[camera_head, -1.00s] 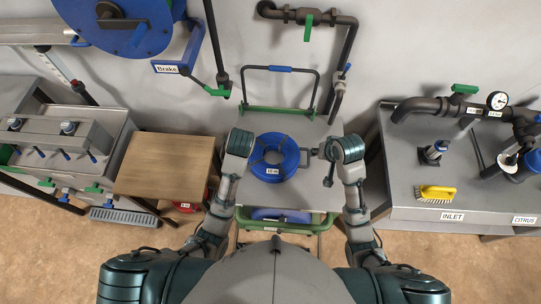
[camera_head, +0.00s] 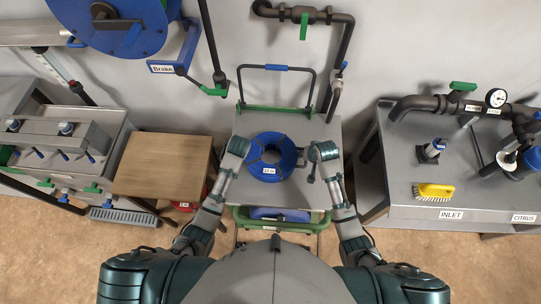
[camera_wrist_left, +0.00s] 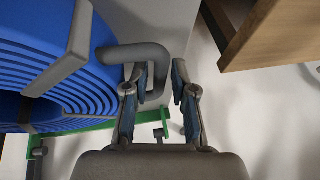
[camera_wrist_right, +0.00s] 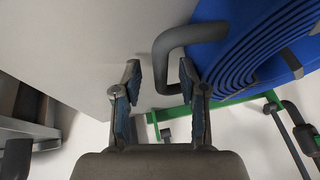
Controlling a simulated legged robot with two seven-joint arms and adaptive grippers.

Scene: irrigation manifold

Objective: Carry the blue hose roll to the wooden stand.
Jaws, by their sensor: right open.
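The blue hose roll (camera_head: 262,172) lies flat on the grey top of a green-framed cart (camera_head: 240,205), straight ahead of me. Dark straps cross it, and grey loop handles stick out at its sides. My left gripper (camera_wrist_left: 160,75) is open at the roll's left side, with the left loop handle (camera_wrist_left: 137,52) reaching between its fingers. My right gripper (camera_wrist_right: 160,75) is open at the right side, with the right loop handle (camera_wrist_right: 172,40) at its fingertips. I cannot tell whether either touches. The wooden stand (camera_head: 165,165) is left of the cart, its top bare.
A grey bench (camera_head: 100,125) with valves is at the far left. A blue reel (camera_head: 110,22) hangs above the stand. A right bench (camera_head: 400,200) holds pipes and a yellow brush (camera_head: 434,191). The cart's push handle (camera_head: 277,68) rises behind the roll.

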